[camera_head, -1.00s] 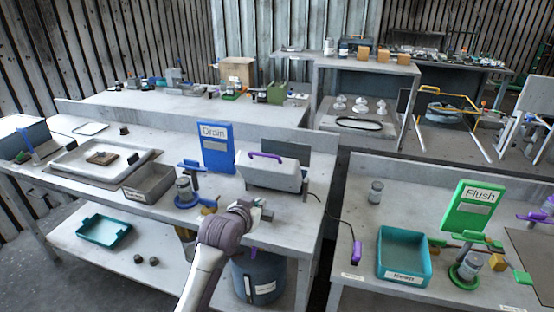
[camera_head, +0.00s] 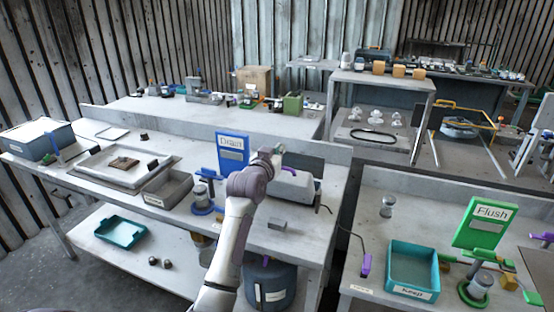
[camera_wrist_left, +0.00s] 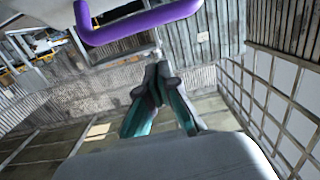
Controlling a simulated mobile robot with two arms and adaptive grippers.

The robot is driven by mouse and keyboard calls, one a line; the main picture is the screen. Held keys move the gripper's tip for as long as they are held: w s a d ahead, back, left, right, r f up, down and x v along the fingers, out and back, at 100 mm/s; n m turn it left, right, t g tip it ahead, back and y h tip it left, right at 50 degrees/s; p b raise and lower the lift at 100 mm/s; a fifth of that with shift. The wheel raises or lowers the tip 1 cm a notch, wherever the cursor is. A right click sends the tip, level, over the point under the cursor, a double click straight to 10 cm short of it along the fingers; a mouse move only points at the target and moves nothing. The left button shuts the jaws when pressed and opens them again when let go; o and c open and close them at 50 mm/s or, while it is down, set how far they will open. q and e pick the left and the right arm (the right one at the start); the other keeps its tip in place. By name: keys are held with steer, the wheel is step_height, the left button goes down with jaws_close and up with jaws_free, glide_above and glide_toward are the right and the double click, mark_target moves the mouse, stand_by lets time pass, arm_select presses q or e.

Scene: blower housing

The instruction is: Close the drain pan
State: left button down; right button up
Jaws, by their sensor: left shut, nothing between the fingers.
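A pale grey box (camera_head: 300,190) with a purple handle (camera_head: 290,171) stands on the workbench, right of the blue Drain sign (camera_head: 231,155). It looks like the drain pan or its cover, but its seam is hidden. My left arm crosses in front of its left end. My left gripper (camera_head: 278,150) is above that end, small and partly hidden in the head view. In the left wrist view my left gripper (camera_wrist_left: 160,72) has its fingers together and empty, apart from the purple handle (camera_wrist_left: 135,22) above. My right gripper is not in view.
A small grey block (camera_head: 278,224) lies in front of the box. Left are a grey bin (camera_head: 167,189) and a white tray (camera_head: 95,168). A teal Keep tray (camera_head: 413,270) and green Flush sign (camera_head: 485,224) stand on the right bench. A blue drum (camera_head: 270,285) is underneath.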

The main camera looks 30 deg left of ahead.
mark_target(283, 182)
arm_select(q)
steer(key=f, duration=0.1)
steer(key=s+f, duration=0.1)
steer(key=f, duration=0.1)
steer(key=shift+s+d+f+p, duration=0.15)
steer(key=shift+s+p, duration=0.15)
